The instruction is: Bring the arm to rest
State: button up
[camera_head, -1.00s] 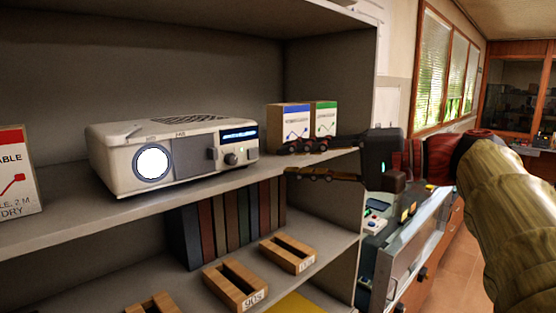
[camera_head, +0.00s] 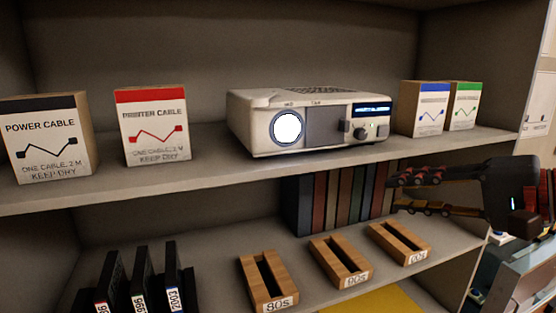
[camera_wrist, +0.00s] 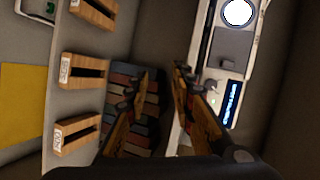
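My gripper (camera_head: 418,193) is at the right of the head view, in front of the shelf unit.
The middle shelf also holds a power cable box (camera_head: 48,140), a printer cable box (camera_head: 152,127), a blue-marked box (camera_head: 422,108) and a green-marked box (camera_head: 462,106). Below are wooden slotted blocks (camera_head: 268,283), black upright cases (camera_head: 140,283) and a yellow sheet (camera_head: 375,300). A glass-sided counter (camera_head: 510,285) stands at right.

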jog(key=s+a+f+n+g+h, duration=0.1)
jog(key=a+f, duration=0.2)
jog(key=f, duration=0.3)
jog(key=s+a+f+g+h, duration=0.1)
jog(key=s+a+f+g, duration=0.1)
jog(key=f, duration=0.3)
jog(key=s+f+n+g+h+b, duration=0.1)
jog(key=s+f+n+h, duration=0.2)
jog(key=f, duration=0.9)
jog(key=s+f+n+g+h+b, duration=0.1)
jog(key=s+f+n+h+b, duration=0.1)
jog(key=s+f+n+h, duration=0.2)
jog(key=s+f, duration=0.3)
jog(key=f, duration=0.5)
jog(key=shift+s+d+f, duration=0.15)
jog(key=shift+d+f, duration=0.15)
